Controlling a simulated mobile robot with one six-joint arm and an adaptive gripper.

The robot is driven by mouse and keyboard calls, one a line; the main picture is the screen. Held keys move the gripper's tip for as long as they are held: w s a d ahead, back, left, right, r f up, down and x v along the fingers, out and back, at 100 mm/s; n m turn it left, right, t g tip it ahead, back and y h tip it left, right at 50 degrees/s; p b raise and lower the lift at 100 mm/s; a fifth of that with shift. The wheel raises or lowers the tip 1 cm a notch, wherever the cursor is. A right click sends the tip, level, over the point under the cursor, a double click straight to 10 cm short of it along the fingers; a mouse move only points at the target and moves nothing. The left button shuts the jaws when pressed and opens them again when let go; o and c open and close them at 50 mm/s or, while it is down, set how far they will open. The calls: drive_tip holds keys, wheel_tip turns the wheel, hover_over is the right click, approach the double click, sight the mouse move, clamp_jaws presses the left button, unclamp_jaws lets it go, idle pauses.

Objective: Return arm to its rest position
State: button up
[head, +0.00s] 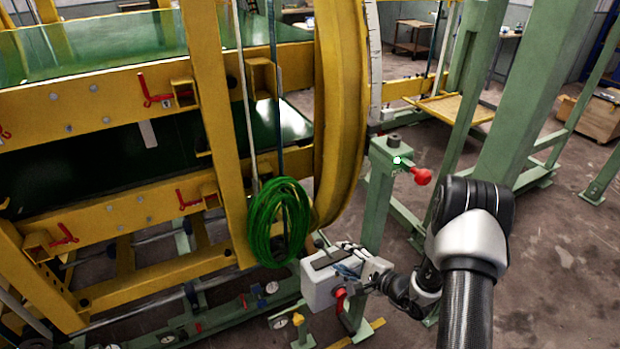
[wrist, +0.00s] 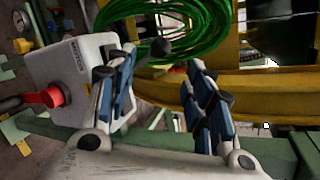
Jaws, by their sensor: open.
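My gripper (head: 347,264) is low in the middle of the head view, at the end of my black and grey arm, right by a light grey control box (head: 322,292). In the wrist view my gripper (wrist: 160,62) is open, its two blue-padded fingers apart with nothing held between them. The control box (wrist: 78,68) is beside the left finger there, with a red knob (wrist: 42,98) on its side. A black ball-ended lever (wrist: 178,28) shows beyond the fingertips. I cannot tell whether the left finger touches the box or lever.
A coiled green cable (head: 280,222) hangs on the yellow ring frame (head: 338,110) just behind the box. A green post (head: 385,195) with a red handle (head: 421,176) stands between the frame and my arm. Open floor (head: 560,270) lies at the right.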

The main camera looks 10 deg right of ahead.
drive_tip(key=s+a+r+n+g+y, duration=0.35)
drive_tip(key=a+r+n, duration=0.25)
drive_tip(key=a+r, duration=0.6)
drive_tip(key=s+a+r+n+g, duration=0.5)
drive_tip(key=s+r, duration=0.4)
drive_tip(key=r, duration=0.1)
drive_tip(key=s+d+r+n+g+h, duration=0.1)
drive_tip(key=s+d+r+n+h, duration=0.15)
drive_tip(key=s, duration=0.65)
drive_tip(key=s+d+r+n+g+h, duration=0.1)
drive_tip(key=s+r+n+h, duration=0.25)
drive_tip(key=s, duration=0.45)
drive_tip(key=s+d+r+t+h, duration=0.2)
drive_tip(key=s+d+h, duration=0.1)
drive_tip(key=d+h, duration=0.1)
drive_tip(key=shift+s+d+n+t, duration=0.25)
drive_tip(key=shift+d+n+t, duration=0.15)
drive_tip(key=shift+d, duration=0.45)
